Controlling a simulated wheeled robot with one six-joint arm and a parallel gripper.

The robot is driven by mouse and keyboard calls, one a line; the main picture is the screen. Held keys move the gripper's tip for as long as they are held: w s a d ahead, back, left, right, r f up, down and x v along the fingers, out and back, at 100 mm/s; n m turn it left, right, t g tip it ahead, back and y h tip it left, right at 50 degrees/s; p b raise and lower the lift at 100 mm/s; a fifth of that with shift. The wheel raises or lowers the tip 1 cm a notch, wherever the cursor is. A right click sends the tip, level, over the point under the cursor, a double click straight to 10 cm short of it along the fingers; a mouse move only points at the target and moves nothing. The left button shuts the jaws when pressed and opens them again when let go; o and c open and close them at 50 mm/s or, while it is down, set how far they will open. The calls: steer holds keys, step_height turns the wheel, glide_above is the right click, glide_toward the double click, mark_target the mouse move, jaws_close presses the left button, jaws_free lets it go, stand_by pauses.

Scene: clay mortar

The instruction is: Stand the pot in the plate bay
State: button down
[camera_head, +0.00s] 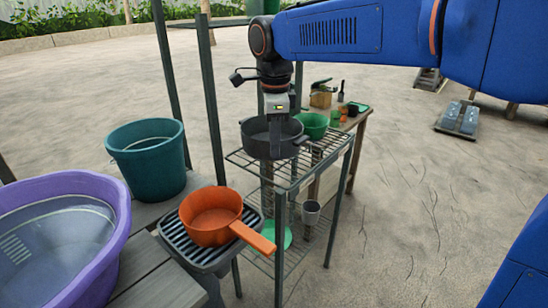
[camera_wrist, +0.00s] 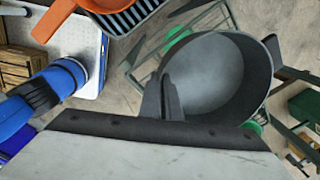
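The dark grey pot (camera_head: 262,148) is upright above the near part of a wire rack (camera_head: 318,157); I cannot tell whether its base touches the rack. In the wrist view the pot (camera_wrist: 222,75) is open-topped and looks empty, with a handle at its right. My gripper (camera_wrist: 166,100) is at its near-left wall, one finger inside and one outside, and appears shut on the rim. In the head view my gripper (camera_head: 277,122) comes down from above. No plate bay can be made out for certain.
A green bowl (camera_head: 313,125) stands on the rack just behind the pot. An orange saucepan (camera_head: 212,213) sits on a ribbed drainer at the front, handle toward the rack. A teal bucket (camera_head: 147,160) and purple tub (camera_head: 100,255) are at left. A grey cup (camera_head: 311,212) is lower down.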

steer(key=shift+f, duration=2.05)
steer(key=c, duration=2)
jaws_free()
steer(key=shift+f, duration=0.1)
step_height(320, 180, up, 12)
steer(key=shift+s, duration=0.4)
steer(key=shift+d, duration=0.1)
